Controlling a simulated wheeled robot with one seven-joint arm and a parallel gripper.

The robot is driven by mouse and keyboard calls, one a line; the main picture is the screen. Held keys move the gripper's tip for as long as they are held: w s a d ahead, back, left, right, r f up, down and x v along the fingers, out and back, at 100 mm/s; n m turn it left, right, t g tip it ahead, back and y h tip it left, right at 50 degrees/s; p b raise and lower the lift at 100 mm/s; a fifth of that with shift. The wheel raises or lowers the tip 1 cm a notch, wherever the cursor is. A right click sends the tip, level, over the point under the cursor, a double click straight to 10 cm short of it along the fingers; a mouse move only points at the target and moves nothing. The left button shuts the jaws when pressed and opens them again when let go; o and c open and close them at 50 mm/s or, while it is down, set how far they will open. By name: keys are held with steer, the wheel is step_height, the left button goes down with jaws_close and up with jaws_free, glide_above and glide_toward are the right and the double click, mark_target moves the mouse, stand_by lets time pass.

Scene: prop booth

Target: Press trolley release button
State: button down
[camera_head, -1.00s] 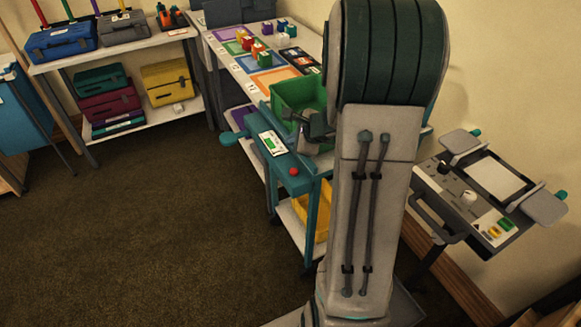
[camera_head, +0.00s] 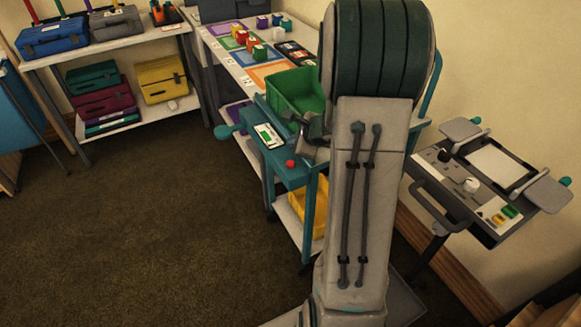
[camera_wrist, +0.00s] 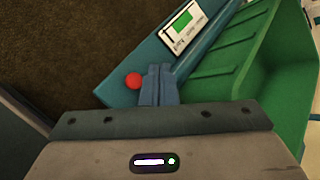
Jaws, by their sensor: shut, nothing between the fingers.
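The trolley (camera_head: 297,178) is a teal frame with a green bin on top. Its red round button (camera_head: 290,164) sits on the teal front ledge, near a white label panel with a green patch (camera_head: 268,136). In the wrist view the red button (camera_wrist: 133,81) lies just left of my gripper's fingertips (camera_wrist: 159,72), and the label panel (camera_wrist: 186,27) is above them. My gripper is shut and empty, over the ledge. I cannot tell whether the fingers touch the ledge. In the head view my arm hides part of the trolley, and the gripper (camera_head: 303,126) is only partly visible.
The green bin (camera_wrist: 222,62) is close on the right of the fingers. A table (camera_head: 213,53) with coloured mats and blocks stands behind the trolley. A grey control stand (camera_head: 478,183) is at the right. Open carpet (camera_head: 130,230) lies to the left.

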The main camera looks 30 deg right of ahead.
mark_target(293, 164)
steer(key=shift+f+b, duration=1.9)
steer(key=shift+f, duration=0.55)
steer(key=shift+f, duration=0.15)
steer(key=shift+f+b, duration=0.25)
steer(key=shift+b, duration=0.4)
steer(key=shift+f+b, duration=0.5)
steer(key=shift+b, duration=0.05)
stand_by(0.4)
steer(key=shift+r, duration=0.1)
steer(key=shift+r+p, duration=0.65)
steer(key=shift+r, duration=0.15)
step_height(293, 164, up, 5)
steer(key=p, duration=0.4)
steer(key=shift+r, duration=0.1)
